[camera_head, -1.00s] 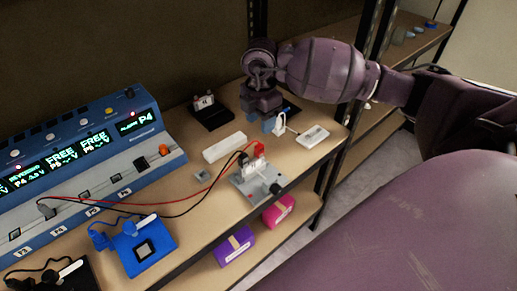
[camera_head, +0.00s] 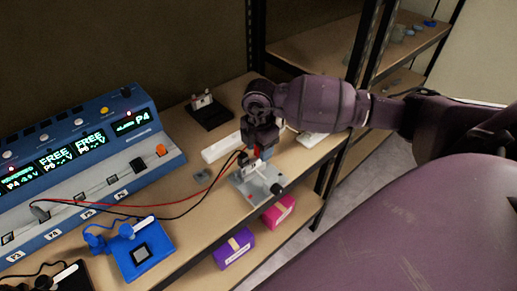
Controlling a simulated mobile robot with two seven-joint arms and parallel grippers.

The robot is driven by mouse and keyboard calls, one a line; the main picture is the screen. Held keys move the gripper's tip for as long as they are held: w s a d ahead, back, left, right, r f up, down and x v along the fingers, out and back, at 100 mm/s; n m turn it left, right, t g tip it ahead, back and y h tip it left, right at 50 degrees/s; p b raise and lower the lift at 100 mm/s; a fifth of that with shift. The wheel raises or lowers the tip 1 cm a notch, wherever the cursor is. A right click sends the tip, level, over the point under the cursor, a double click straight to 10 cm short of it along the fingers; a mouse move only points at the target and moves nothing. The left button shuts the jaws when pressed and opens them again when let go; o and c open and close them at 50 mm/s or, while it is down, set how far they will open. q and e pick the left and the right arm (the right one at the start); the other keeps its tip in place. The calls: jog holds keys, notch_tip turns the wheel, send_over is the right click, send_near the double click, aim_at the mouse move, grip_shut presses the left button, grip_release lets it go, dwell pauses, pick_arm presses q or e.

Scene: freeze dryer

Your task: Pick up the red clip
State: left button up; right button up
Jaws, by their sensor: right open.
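The red clip (camera_head: 257,152) sits at the end of the red wire, on top of the small grey metal stand (camera_head: 257,187) near the front edge of the bench. My right gripper (camera_head: 262,150) points down over the stand, with its fingers at the clip. It is open and covers much of the clip, so I cannot tell whether the fingers touch it. A black clip (camera_head: 243,160) on the black wire is beside it, to the left. My left gripper is not in view.
A blue power supply (camera_head: 85,165) with lit displays stands at the left. A blue device (camera_head: 143,250) lies in front of it. A white block (camera_head: 220,148) and a black holder (camera_head: 209,115) are behind the stand. Pink and purple boxes (camera_head: 234,248) sit on the lower shelf.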

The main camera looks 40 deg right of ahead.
jog(key=shift+r, duration=0.1)
grip_shut()
jog(key=shift+r, duration=0.45)
notch_tip(320, 180, up, 19)
jog(key=p, duration=0.2)
jog(key=shift+p, duration=0.3)
jog(key=shift+r, duration=0.1)
